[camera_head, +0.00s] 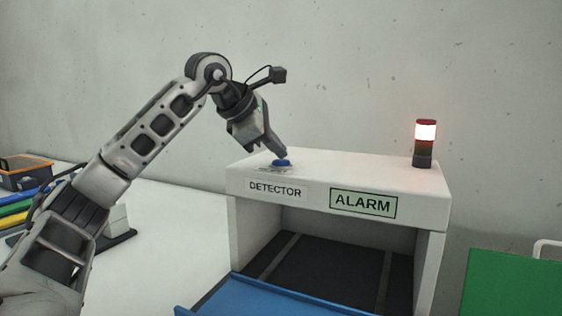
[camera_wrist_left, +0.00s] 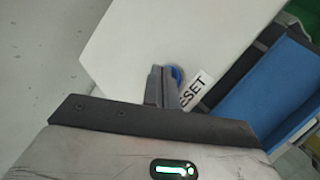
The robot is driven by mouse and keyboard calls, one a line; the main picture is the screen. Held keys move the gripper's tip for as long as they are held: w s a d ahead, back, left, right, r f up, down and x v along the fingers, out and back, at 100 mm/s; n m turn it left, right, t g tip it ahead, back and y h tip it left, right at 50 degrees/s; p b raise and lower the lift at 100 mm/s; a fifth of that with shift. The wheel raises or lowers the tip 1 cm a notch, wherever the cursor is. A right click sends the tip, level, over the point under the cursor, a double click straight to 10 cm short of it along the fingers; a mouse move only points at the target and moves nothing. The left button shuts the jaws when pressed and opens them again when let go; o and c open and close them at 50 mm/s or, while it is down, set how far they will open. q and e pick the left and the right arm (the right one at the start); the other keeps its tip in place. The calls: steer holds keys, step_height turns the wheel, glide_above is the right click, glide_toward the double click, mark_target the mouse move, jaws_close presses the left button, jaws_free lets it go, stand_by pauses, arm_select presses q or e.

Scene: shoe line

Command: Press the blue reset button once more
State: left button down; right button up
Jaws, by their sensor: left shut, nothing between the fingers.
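The blue reset button (camera_head: 281,162) sits on the top left of the white detector housing (camera_head: 350,172). My left gripper (camera_head: 283,152) is shut and empty, pointing down with its fingertips right at the button. In the left wrist view, the gripper's fingers (camera_wrist_left: 158,88) cover part of the blue button (camera_wrist_left: 177,74), and a label ending in "ESET" (camera_wrist_left: 195,90) lies beside it. I cannot tell whether the fingertips touch the button or hover just above it. My right gripper is not in view.
A signal lamp (camera_head: 425,143) glows at the top right of the housing, above a panel reading ALARM (camera_head: 363,204). A blue tray (camera_head: 260,302) extends from the dark opening below. A green panel (camera_head: 512,282) stands at the right. An orange-rimmed bin (camera_head: 22,172) is at the far left.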

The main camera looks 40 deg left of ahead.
arm_select(q)
steer(key=shift+f, duration=0.4)
stand_by(0.4)
steer(key=shift+r+p, duration=0.9)
steer(key=shift+r, duration=0.1)
